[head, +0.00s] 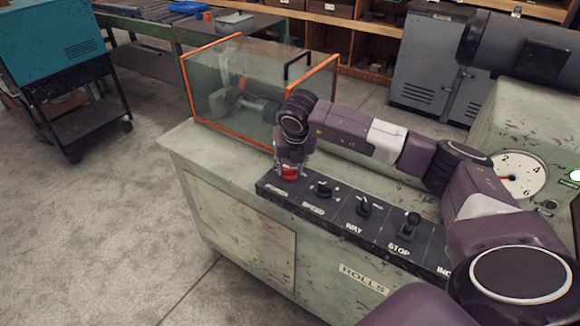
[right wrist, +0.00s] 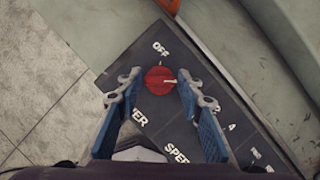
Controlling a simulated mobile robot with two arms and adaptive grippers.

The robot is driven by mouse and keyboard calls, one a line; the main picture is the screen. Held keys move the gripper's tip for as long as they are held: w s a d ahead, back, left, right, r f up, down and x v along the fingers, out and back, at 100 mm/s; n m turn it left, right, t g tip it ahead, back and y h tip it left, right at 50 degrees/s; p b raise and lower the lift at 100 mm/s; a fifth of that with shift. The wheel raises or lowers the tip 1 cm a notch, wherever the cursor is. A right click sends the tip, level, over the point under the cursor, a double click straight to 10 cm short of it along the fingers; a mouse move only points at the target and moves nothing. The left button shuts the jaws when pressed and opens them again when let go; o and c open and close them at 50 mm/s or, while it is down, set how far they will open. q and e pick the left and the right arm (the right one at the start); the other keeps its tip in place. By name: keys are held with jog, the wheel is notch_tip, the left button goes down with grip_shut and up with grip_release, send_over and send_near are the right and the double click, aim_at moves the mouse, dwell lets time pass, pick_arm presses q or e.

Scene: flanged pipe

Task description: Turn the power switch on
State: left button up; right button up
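The power switch is a red round knob (head: 290,174) at the left end of the black control panel (head: 335,211) on the machine's top. My right gripper (head: 290,168) is right above the knob in the head view. In the right wrist view its two blue fingers (right wrist: 160,85) stand apart on either side of the knob, with gaps visible. Part of the label below the knob is hidden. My left gripper is not in view.
Beside the knob are a speed knob (head: 323,188), a way lever (head: 364,207) and a stop lever (head: 411,225). An orange-framed glass guard (head: 233,95) stands behind my right gripper. A dial gauge (head: 519,175) is at the right. Open floor lies at the left.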

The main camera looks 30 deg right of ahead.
jog(key=shift+o, duration=1.2)
jog(key=v, duration=1.2)
jog(key=shift+a+f, duration=0.1)
